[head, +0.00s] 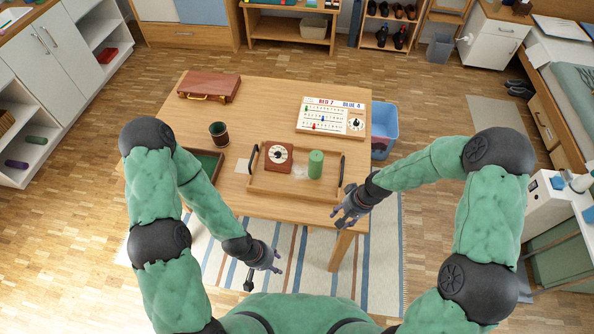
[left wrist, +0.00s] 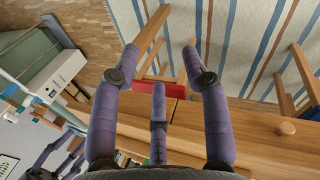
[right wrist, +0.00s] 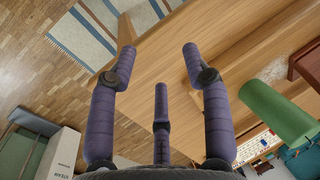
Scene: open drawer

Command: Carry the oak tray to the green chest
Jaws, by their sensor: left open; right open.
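The oak tray (head: 268,182) lies on the wooden table, near its front edge, with a dark handle at each end. On it stand a red-brown clock (head: 278,163) and a green cylinder (head: 316,164), with a small pale item between them. A green box-like piece (head: 565,256) at the far right, partly cut off, may be the green chest. My left gripper (head: 268,263) is open and empty, below and in front of the table edge. My right gripper (head: 347,212) is open and empty, near the tray's front right corner, apart from the handle.
The table (head: 264,98) also bears a brown briefcase (head: 209,87), a dark cup (head: 219,134) and a scoreboard (head: 331,117). A blue bin (head: 384,130) stands right of the table. A striped rug (head: 375,265) lies below. A white box (head: 549,200) stands at right. Floor between is clear.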

